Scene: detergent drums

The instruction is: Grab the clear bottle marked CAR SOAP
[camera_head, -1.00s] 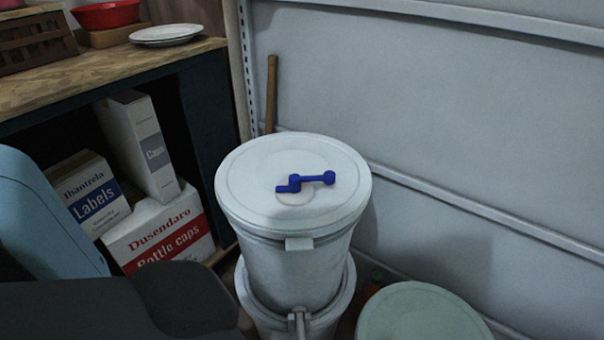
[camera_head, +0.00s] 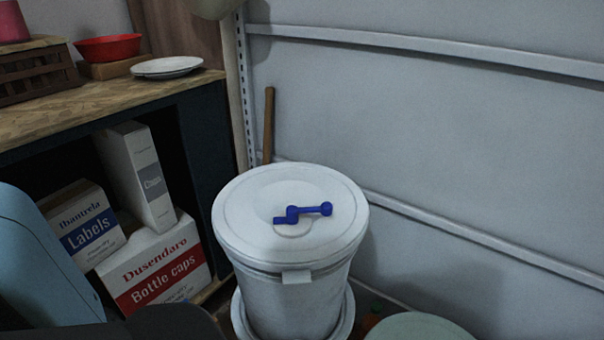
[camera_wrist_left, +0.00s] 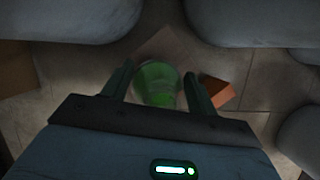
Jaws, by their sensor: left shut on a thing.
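In the left wrist view a see-through bottle (camera_wrist_left: 158,80) with green showing in it stands between the fingers of my left gripper (camera_wrist_left: 160,76). The gripper is shut on it, one finger on each side. The picture is dim and blurred, and no marking can be read on the bottle, so I cannot tell if it says CAR SOAP. The head view shows neither this bottle nor the left fingers. My right gripper is in neither view.
A white drum (camera_head: 250,235) with a blue tap on its lid stands before the grey wall. A pale green lid (camera_head: 420,328) is at its right. An orange object (camera_wrist_left: 217,92) lies right of the held bottle. Several pale drums (camera_wrist_left: 75,20) surround it. A shelf holds boxes (camera_head: 160,265).

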